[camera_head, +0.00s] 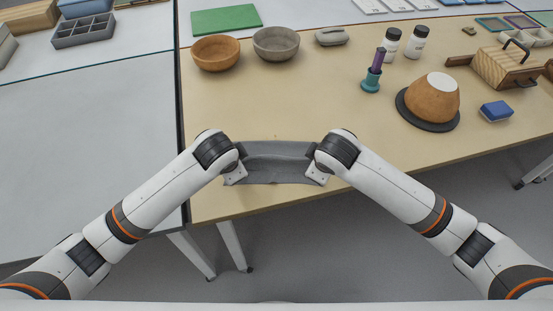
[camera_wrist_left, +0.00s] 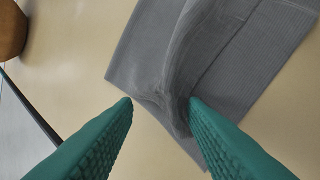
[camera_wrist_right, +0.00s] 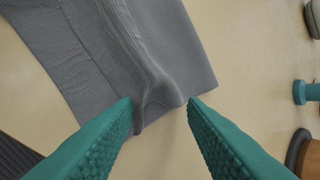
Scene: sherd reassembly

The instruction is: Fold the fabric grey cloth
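The grey ribbed cloth (camera_head: 277,163) lies near the front edge of the tan table, between my two wrists in the head view. It has a raised fold along it. In the left wrist view the cloth (camera_wrist_left: 235,60) is creased, and its raised fold meets the right finger of my left gripper (camera_wrist_left: 161,101). That gripper is open, its green fingers apart. In the right wrist view a bulging fold of the cloth (camera_wrist_right: 110,50) ends between the tips of my right gripper (camera_wrist_right: 160,101), which is also open. The head view hides the fingertips behind my wrists.
An orange bowl (camera_head: 216,53) and a grey bowl (camera_head: 276,44) stand at the back. A brown pot (camera_head: 433,98) on a dark disc, a teal stand (camera_head: 371,82) and a blue block (camera_head: 496,111) are at the right. The table between them and the cloth is clear.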

